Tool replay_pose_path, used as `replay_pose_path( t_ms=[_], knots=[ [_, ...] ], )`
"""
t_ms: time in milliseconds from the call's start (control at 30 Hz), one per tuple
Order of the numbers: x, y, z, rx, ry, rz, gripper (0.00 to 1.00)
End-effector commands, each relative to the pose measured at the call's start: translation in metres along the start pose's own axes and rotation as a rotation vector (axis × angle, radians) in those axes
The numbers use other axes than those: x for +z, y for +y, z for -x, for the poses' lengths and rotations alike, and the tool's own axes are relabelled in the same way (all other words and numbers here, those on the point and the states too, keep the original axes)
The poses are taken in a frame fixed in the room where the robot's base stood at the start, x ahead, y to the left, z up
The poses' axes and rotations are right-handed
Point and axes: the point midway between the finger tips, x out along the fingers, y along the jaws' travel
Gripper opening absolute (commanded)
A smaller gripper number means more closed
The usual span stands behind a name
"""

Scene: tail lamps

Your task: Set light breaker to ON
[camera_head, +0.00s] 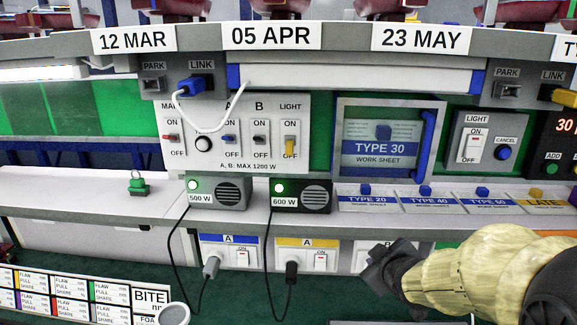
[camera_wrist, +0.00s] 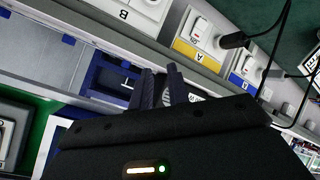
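The breaker panel (camera_head: 235,133) carries several switches labelled MAIN, A, B and LIGHT. The light breaker (camera_head: 290,147) is the yellow lever at the panel's right; it appears to sit low, by the OFF mark. My gripper (camera_head: 372,272) is below and right of the panel, in front of the lower row of outlets, apart from the breaker. In the wrist view my gripper (camera_wrist: 163,86) shows two dark fingers with a gap between them and nothing held. The light breaker cannot be made out in the wrist view.
A separate LIGHT rocker switch (camera_head: 472,146) is at the right. The 500 W box (camera_head: 217,193) and 600 W box (camera_head: 301,196) show green lamps, with black cords hanging to the outlets. A blue-handled work sheet frame (camera_head: 428,146) stands right of the panel.

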Motion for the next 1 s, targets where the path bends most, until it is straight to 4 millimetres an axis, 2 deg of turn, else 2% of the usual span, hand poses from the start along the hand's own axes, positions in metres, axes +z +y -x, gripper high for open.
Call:
replay_pose_path(
  t_ms=[33,167,300,433,600,700,1000],
  knots=[
    [-0.011,0.009,-0.008,0.048,0.093,0.098,0.17],
    [-0.056,0.030,-0.005,0.173,0.332,0.371,0.17],
    [-0.098,0.040,0.012,0.322,0.579,0.657,0.17],
    [-0.126,0.036,0.039,0.464,0.797,0.905,0.17],
    [-0.143,0.024,0.070,0.593,0.994,1.107,0.17],
    [-0.147,0.021,0.078,0.623,1.040,1.150,0.17],
    [-0.148,0.021,0.080,0.626,1.046,1.154,0.17]
  ],
)
